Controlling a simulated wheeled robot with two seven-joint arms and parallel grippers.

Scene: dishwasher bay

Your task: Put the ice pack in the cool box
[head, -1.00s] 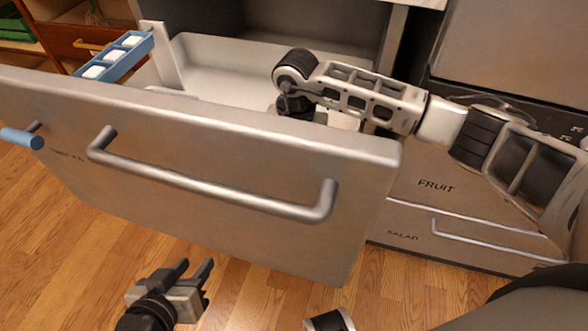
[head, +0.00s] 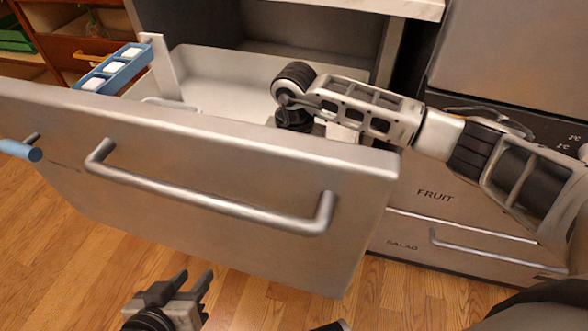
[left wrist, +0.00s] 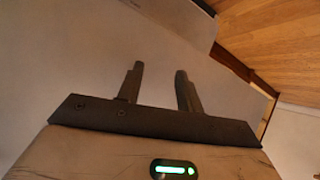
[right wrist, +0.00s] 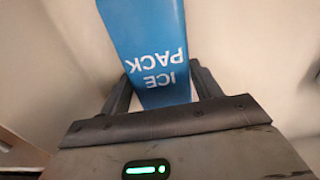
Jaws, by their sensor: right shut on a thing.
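The ice pack (right wrist: 148,45) is a blue slab with white lettering and a pale edge, seen in the right wrist view. My right gripper (right wrist: 160,82) is shut on it, a finger on each side. In the head view my right arm reaches over the open drawer (head: 215,85), its wrist pointing down inside; the drawer front hides the gripper and the pack. My left gripper (head: 193,285) is open and empty in front of the drawer, low over the floor; it also shows in the left wrist view (left wrist: 160,80). I cannot make out the cool box.
The tall drawer front with its bar handle (head: 215,203) stands between my two grippers. A blue tray with white cubes (head: 112,68) is at the drawer's left end. A blue handle (head: 20,150) is at far left. Closed FRUIT and SALAD drawers (head: 430,222) are at right.

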